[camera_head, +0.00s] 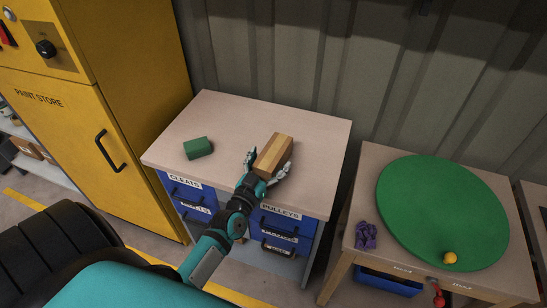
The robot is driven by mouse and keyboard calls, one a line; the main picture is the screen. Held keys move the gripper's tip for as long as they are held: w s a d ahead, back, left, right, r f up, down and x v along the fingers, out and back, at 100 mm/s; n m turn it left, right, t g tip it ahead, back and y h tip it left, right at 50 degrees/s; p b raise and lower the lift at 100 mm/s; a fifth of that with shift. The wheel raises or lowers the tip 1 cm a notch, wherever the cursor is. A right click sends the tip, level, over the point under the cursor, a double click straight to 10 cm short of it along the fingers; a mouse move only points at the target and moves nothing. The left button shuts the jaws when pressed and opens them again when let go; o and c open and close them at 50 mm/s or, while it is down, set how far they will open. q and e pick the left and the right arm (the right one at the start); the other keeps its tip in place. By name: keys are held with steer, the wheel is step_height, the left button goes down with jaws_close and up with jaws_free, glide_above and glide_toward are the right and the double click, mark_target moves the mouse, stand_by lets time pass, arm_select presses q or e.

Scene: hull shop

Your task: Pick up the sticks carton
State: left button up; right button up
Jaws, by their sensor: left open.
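The sticks carton, seemingly the brown box with a paler stripe along its top (273,153), lies on the pale top of the blue drawer cabinet (318,135). My left gripper (268,166) is at the carton's near end. It is open, with one finger on the left of the carton and one on the right. I cannot tell whether the fingers touch it. Part of the carton's near end is hidden by the gripper. My right gripper is not in view.
A small green block (198,147) lies left of the carton. A yellow paint store cabinet (120,130) stands at the left. A table at the right bears a large green disc (435,205), a yellow ball (450,258) and a purple item (366,235). A corrugated wall closes the back.

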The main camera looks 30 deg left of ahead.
arm_select(q)
steer(key=shift+w, duration=0.25)
steer(key=c, duration=1.3)
steer(key=shift+c, duration=0.6)
steer(key=shift+r, duration=0.15)
